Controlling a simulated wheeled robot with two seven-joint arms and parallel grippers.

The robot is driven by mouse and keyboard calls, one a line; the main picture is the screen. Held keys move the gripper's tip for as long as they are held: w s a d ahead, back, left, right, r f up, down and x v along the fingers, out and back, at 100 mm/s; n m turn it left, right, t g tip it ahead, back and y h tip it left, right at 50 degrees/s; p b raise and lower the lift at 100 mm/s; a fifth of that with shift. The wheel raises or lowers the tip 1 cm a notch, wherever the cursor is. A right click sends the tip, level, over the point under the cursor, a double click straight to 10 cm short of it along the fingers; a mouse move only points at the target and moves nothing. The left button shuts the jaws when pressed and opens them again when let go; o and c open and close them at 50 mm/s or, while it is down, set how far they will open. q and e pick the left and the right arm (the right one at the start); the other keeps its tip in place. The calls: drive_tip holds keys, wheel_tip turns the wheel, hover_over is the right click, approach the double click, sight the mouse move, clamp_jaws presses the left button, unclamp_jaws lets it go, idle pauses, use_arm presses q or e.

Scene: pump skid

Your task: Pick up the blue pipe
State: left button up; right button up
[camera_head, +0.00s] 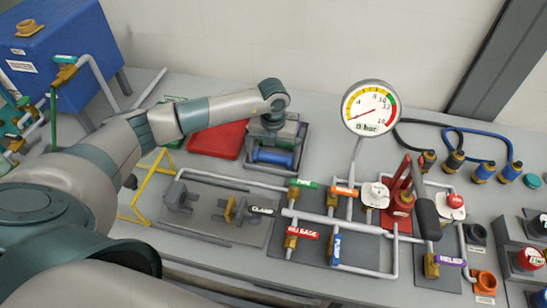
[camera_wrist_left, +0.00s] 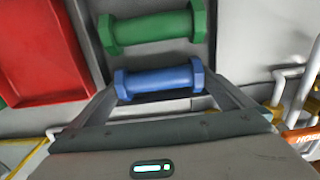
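The blue pipe (camera_head: 272,156) lies in a grey rack (camera_head: 301,136) at the back middle of the bench. In the left wrist view the blue pipe (camera_wrist_left: 159,81) lies crosswise, with a hexagonal end at each side. A green pipe (camera_wrist_left: 153,27) lies parallel just beyond it. My left gripper (camera_head: 271,133) is over the rack. In the left wrist view its two fingers (camera_wrist_left: 157,88) are spread wide, near the two ends of the blue pipe. Whether they touch it I cannot tell. My right gripper is not in view.
A red tray (camera_head: 217,140) sits left of the rack. A clamp fixture (camera_head: 228,212) and a yellow frame (camera_head: 134,212) stand nearer. A pressure gauge (camera_head: 369,108) and a labelled valve manifold (camera_head: 345,225) fill the right. Behind the rack is a wall.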

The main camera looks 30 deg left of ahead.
sight(273, 156)
use_arm(q)
drive_tip(key=c, duration=1)
drive_tip(key=shift+r, duration=0.15)
drive_tip(key=shift+w+r+b, duration=0.1)
drive_tip(key=shift+r+b, duration=0.35)
drive_tip(key=shift+b, duration=0.05)
wheel_tip(273, 156, up, 2)
drive_tip(key=shift+r+b, duration=0.1)
drive_tip(key=shift+b, duration=0.6)
drive_tip(key=shift+s+d+r+b, duration=0.65)
drive_tip(key=shift+d+r, duration=0.65)
drive_tip(key=shift+d, duration=0.55)
drive_tip(key=shift+s+d+r+b, duration=0.5)
drive_tip(key=shift+d+r+b, duration=0.3)
drive_tip(key=shift+d+r, duration=0.8)
drive_tip(key=shift+s+d+r+b, duration=0.55)
drive_tip(key=shift+d+r+b, duration=0.3)
drive_tip(key=shift+d, duration=1.3)
drive_tip(key=shift+r, duration=0.15)
